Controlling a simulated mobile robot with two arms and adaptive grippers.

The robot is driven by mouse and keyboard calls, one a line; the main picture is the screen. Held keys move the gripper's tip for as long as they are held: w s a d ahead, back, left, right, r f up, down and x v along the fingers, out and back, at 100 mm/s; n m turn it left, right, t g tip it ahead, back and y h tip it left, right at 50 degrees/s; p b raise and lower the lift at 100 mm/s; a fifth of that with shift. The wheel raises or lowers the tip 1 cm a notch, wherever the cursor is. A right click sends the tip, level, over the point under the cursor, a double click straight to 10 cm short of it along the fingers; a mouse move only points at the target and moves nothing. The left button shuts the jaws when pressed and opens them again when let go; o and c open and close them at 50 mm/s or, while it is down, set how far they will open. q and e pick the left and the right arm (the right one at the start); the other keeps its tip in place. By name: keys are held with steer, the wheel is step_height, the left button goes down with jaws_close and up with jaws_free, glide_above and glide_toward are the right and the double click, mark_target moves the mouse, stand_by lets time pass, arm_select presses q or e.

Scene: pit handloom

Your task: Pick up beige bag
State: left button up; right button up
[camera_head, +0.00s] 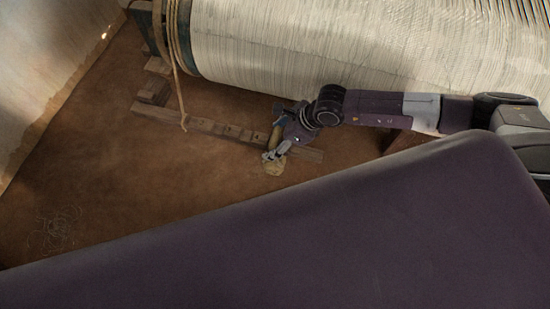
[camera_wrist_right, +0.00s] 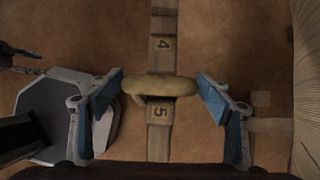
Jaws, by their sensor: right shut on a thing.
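The beige bag (camera_wrist_right: 160,84) is a small, rounded, pale tan bundle. In the wrist view it spans the gap between the two blue-padded fingers of my right gripper (camera_wrist_right: 161,92), which is shut on it. In the head view the bag (camera_head: 275,165) shows at the tips of my right gripper (camera_head: 276,152), close to the plank; the fingers partly cover it. I cannot tell whether it touches the floor.
A numbered wooden plank (camera_head: 205,125) lies on the brown floor (camera_head: 130,190). A large roll of pale warp threads (camera_head: 300,45) is behind, with a rope (camera_head: 179,95) hanging at its left end. A pale wall (camera_head: 45,60) stands at left.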

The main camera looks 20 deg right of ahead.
mark_target(274, 134)
steer(key=shift+c, duration=1.2)
steer(key=shift+w+r, duration=0.15)
steer(key=shift+r, duration=0.05)
steer(key=shift+c, duration=0.7)
steer(key=shift+r+p, duration=1.4)
steer(key=shift+r, duration=0.45)
steer(key=s+d+p, duration=0.2)
steer(key=s+d, duration=0.2)
steer(key=s, duration=0.4)
steer(key=s+d+p, duration=0.2)
steer(key=s+d, duration=0.2)
steer(key=s, duration=0.4)
steer(key=shift+d+f, duration=0.15)
steer(key=shift+d, duration=0.05)
steer(key=shift+w, duration=0.15)
